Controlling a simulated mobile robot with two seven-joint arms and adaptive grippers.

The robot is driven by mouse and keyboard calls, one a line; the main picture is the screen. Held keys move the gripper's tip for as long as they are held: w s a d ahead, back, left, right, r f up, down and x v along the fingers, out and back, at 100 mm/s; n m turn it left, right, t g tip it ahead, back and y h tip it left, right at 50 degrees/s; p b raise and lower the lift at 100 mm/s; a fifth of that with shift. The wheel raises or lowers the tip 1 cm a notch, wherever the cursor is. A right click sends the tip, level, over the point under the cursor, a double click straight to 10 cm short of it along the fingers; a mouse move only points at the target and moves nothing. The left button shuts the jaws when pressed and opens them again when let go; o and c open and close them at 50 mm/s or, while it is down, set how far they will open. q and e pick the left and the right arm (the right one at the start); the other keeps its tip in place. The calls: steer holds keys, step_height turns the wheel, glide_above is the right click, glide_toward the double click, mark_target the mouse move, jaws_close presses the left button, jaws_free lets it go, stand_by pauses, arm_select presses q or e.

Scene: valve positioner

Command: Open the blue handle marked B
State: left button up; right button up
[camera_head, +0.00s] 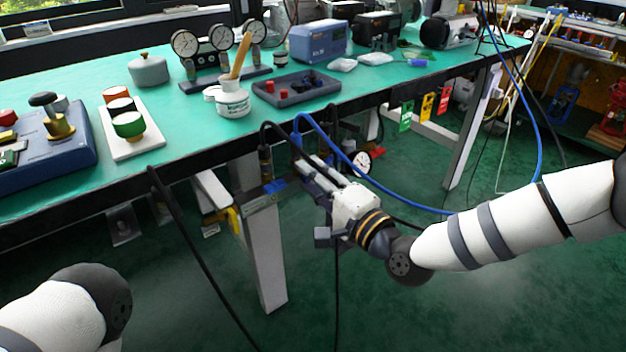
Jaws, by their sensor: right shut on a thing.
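The blue handle (274,186) shows as a small blue patch on the valve fittings under the front edge of the bench. My right gripper (296,178) reaches it from the right and is shut on it. The fingers hide part of the handle, and I cannot read a letter B on it. A yellow handle (234,223) is lower and to the left on the same fittings. My left arm shows only at the lower left, and its gripper is out of view.
The green workbench (310,125) carries gauges, a white jar and trays above the gripper. A white bench leg (265,262) stands just below the fittings. A blue hose (385,189) and black cables hang around my right gripper. A pressure gauge (358,161) is close behind it.

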stand_by(0.3)
steer(key=o, duration=0.9)
steer(key=v, duration=1.2)
